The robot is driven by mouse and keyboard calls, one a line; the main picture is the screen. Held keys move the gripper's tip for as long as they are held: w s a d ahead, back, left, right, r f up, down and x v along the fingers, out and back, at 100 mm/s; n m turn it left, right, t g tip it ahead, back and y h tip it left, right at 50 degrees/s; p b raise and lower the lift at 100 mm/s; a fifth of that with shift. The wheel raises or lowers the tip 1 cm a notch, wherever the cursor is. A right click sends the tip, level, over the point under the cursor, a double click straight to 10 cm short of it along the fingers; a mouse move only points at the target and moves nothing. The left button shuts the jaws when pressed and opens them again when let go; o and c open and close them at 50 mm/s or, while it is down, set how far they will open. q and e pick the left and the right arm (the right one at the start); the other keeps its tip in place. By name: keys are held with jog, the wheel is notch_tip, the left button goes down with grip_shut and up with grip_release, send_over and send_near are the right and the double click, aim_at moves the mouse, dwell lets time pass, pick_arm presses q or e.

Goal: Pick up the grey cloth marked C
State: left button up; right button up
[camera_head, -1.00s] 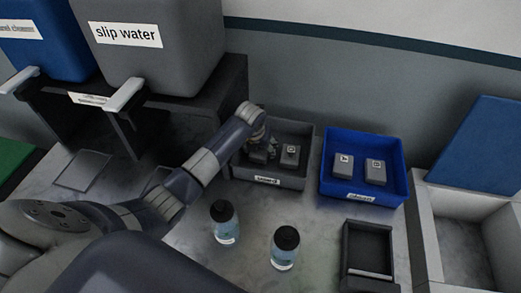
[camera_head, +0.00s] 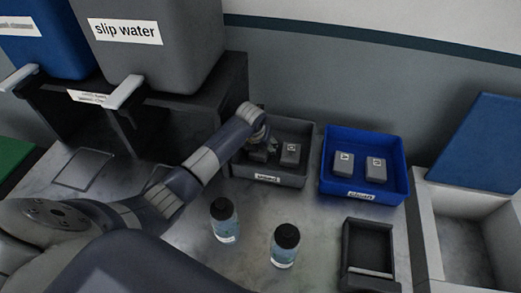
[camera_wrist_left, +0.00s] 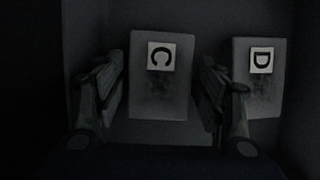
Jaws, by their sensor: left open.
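The grey cloth marked C (camera_wrist_left: 158,98) is a small block-like pad with a white label, in the left wrist view. My left gripper (camera_wrist_left: 162,85) is open, with one finger on each side of this cloth; I cannot tell whether they touch it. In the head view my left gripper (camera_head: 262,142) reaches down into the left part of the grey bin (camera_head: 270,179) and mostly hides the cloth there. A second grey cloth marked D (camera_wrist_left: 260,95) lies to the right, close to the right finger; it also shows in the head view (camera_head: 290,157). My right gripper is not seen.
A blue bin (camera_head: 366,196) with two grey cloths (camera_head: 343,168) stands right of the grey bin. Two bottles (camera_head: 225,225) stand in front. A small dark tray (camera_head: 368,240) is at the right. A grey slip water container (camera_head: 150,60) stands on a dark stand behind my arm.

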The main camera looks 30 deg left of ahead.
pick_arm(q)
jog(key=c, duration=0.7)
jog(key=shift+r+p, duration=0.3)
